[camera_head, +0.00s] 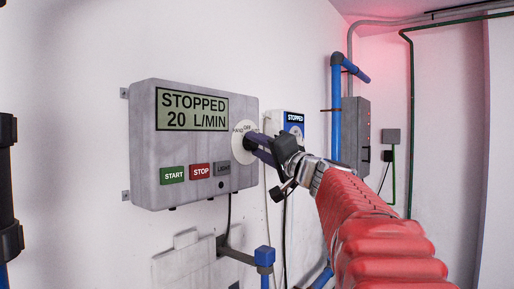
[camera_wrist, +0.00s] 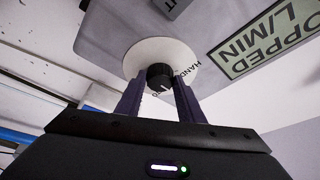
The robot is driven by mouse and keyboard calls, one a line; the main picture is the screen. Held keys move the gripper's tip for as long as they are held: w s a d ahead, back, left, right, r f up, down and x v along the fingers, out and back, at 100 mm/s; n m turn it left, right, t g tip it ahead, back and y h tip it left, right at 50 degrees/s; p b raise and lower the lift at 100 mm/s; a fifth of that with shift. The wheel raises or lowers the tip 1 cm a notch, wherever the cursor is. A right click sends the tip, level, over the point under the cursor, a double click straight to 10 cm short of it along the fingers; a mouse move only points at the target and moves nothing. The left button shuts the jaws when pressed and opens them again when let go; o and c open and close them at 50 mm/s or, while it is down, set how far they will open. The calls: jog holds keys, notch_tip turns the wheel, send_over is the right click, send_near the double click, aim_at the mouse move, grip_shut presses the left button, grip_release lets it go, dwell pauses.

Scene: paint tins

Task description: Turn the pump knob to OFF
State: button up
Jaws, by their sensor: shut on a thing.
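The pump knob (camera_wrist: 159,74) is black and sits on a round white dial plate (camera_wrist: 177,53) on the grey pump panel (camera_head: 147,160). In the wrist view my gripper (camera_wrist: 160,86) has one dark finger on each side of the knob, shut on it. HAND shows on the right of the dial there. In the head view my gripper (camera_head: 254,145) reaches the dial (camera_head: 241,152) from the right and hides the knob. OFF is printed at the dial's top and HAND at its left. I cannot tell where the knob points.
The panel display (camera_head: 193,110) reads STOPPED 20 L/MIN. Below are START (camera_head: 172,175), STOP (camera_head: 201,171) and LIGHT (camera_head: 222,168) buttons. A second unit (camera_head: 293,122), marked STOPPED, is just right of the dial. Blue pipes (camera_head: 336,105) and a grey box (camera_head: 357,130) stand further right.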

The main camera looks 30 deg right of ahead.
jog(key=shift+d, duration=0.1)
jog(key=o, duration=1.1)
jog(key=shift+c, duration=0.2)
jog(key=shift+s, duration=0.15)
jog(key=v, duration=1.3)
jog(key=shift+s+f, duration=0.15)
jog(key=shift+s, duration=0.1)
